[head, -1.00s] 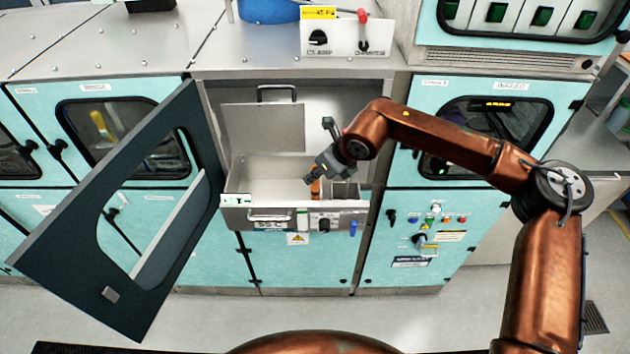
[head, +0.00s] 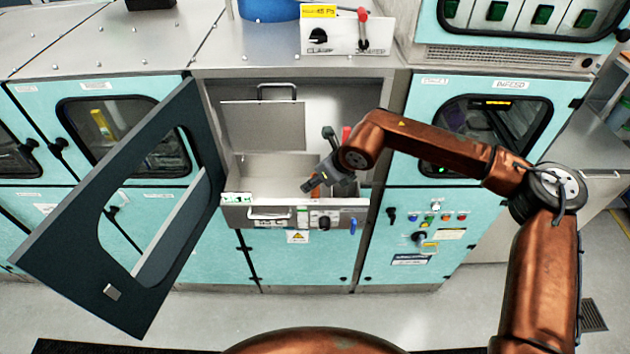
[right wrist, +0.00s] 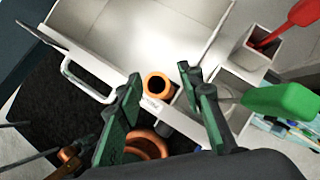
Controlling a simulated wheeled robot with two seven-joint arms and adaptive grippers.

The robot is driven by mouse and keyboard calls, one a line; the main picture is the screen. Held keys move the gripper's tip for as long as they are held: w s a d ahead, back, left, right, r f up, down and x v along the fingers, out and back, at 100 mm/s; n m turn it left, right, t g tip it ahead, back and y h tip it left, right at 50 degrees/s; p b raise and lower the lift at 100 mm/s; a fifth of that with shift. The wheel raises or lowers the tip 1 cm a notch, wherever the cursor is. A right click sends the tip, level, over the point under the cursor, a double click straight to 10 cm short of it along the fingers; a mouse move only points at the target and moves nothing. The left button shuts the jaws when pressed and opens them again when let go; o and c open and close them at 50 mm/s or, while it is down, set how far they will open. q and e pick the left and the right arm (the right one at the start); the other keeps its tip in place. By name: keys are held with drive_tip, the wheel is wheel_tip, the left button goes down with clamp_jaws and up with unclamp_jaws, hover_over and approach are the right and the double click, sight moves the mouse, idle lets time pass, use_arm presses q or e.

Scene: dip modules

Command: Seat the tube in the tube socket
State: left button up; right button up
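My right gripper (right wrist: 159,76) is open, with one green finger on each side of the ring and a gap on both sides. In the head view my right gripper (head: 310,184) is over the drawer's front, with a small orange piece (head: 316,192) beside it, partly hidden. My left gripper is not in view.
The open drawer (head: 240,213) has a front handle and bare floor space. Beside the gripper are a green handle (right wrist: 282,102) and a red handle (right wrist: 305,12) standing in pale compartments. The dark cabinet door (head: 75,245) stands open at the left.

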drive_tip(key=shift+r, duration=0.1)
drive_tip(key=b+v, duration=0.2)
drive_tip(key=v, duration=1)
